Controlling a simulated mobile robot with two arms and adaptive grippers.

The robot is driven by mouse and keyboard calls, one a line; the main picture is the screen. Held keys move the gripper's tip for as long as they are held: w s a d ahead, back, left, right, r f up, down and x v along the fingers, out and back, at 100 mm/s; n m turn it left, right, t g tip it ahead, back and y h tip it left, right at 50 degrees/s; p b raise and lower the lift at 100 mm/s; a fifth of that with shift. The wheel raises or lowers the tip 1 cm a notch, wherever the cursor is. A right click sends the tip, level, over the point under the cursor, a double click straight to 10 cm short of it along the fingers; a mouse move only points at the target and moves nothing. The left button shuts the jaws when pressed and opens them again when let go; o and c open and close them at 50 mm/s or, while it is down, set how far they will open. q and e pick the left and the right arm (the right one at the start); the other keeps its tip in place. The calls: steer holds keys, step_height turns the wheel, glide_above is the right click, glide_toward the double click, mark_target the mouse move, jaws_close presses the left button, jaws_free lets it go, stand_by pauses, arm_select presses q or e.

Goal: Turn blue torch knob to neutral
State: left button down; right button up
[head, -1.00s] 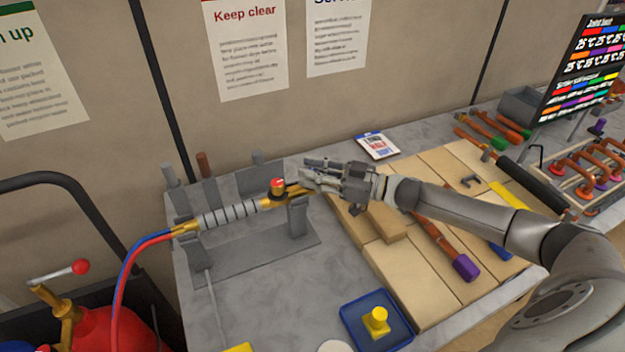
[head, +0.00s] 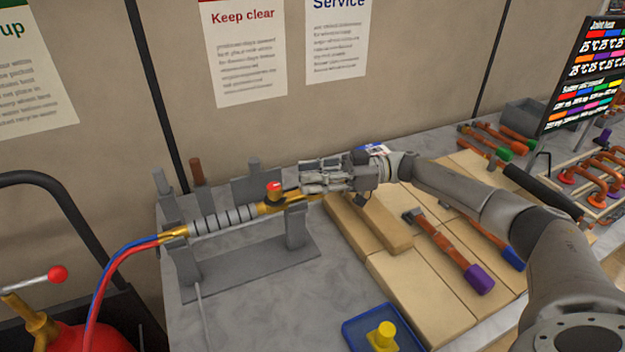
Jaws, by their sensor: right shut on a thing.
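The torch (head: 225,219) lies in a grey stand (head: 250,262), with a ribbed grey grip and brass parts. Its red knob (head: 274,187) sits on top of the brass valve body. My right gripper (head: 306,181) comes in from the right at the right end of the valve body, just beside the red knob. Its fingers are shut on a small part there, which they cover. The blue torch knob does not show; the fingers hide the place where they hold. My left gripper is not in view.
Red and blue hoses (head: 105,270) run from the torch down to the left, near a red cylinder (head: 75,330). Wooden boards (head: 410,285), a purple-ended copper pipe (head: 450,250) and a blue tray (head: 352,328) lie right of the stand. Signs hang on the wall behind.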

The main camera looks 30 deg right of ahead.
stand_by(0.3)
steer(key=o, duration=1.1)
steer(key=shift+a, duration=0.1)
steer(key=shift+c, duration=0.2)
steer(key=v, duration=1.2)
steer(key=shift+r, duration=0.15)
